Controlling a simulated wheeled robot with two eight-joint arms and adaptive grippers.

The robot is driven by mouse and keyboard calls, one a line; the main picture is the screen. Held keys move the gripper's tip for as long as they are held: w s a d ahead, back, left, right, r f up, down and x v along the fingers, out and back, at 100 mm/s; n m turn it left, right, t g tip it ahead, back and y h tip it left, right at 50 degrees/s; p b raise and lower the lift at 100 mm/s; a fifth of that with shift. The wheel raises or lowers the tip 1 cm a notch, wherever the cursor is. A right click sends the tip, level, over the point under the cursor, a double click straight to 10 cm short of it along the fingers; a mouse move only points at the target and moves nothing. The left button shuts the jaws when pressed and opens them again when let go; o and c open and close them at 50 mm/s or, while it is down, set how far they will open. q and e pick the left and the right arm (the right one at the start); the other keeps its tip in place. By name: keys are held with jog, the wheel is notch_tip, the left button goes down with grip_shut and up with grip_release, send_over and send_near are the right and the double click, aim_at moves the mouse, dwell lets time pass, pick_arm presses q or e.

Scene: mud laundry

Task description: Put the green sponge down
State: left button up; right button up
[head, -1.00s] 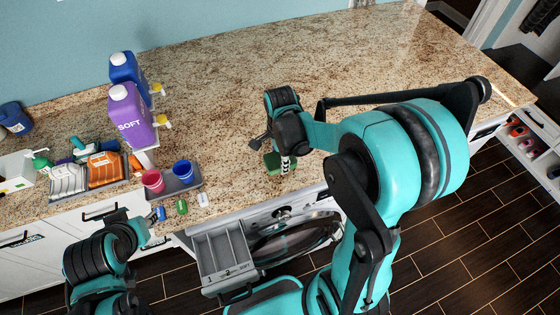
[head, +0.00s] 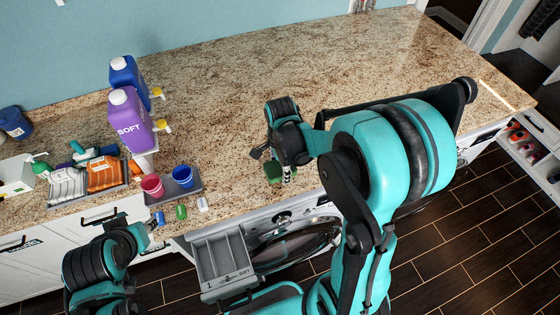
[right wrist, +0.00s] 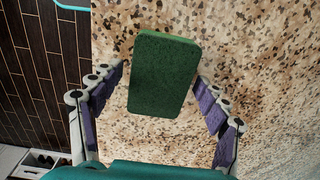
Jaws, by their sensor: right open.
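The green sponge (right wrist: 164,76) shows as a flat dark green block over the speckled counter in the right wrist view. It seems to lie on the counter. My right gripper (right wrist: 160,98) is open around it, with one finger on each side and a gap between each finger and the sponge. In the head view the sponge (head: 274,172) is near the counter's front edge, partly hidden by my right gripper (head: 274,165). My left gripper (head: 150,240) is in front of the counter at the lower left; its fingers are too small to judge.
The counter (head: 340,70) is clear behind and left of the sponge. A grey tray (head: 182,194) with a red cup (head: 151,184) and a blue cup (head: 183,174) stands left. A purple bottle (head: 129,128) is behind it. An open detergent drawer (head: 224,262) juts out below.

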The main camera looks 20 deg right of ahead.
aim_at(280, 167)
notch_tip(280, 167, up, 12)
jog(key=p, duration=0.1)
jog(key=s+a+r+n+t, duration=0.2)
jog(key=s+n, duration=0.7)
jog(key=n, duration=0.9)
jog(key=a+t, duration=0.2)
jog(key=t, duration=0.2)
jog(key=shift+s+r+n+t, duration=0.15)
jog(key=shift+s+n+t, duration=0.15)
jog(key=shift+t, duration=0.1)
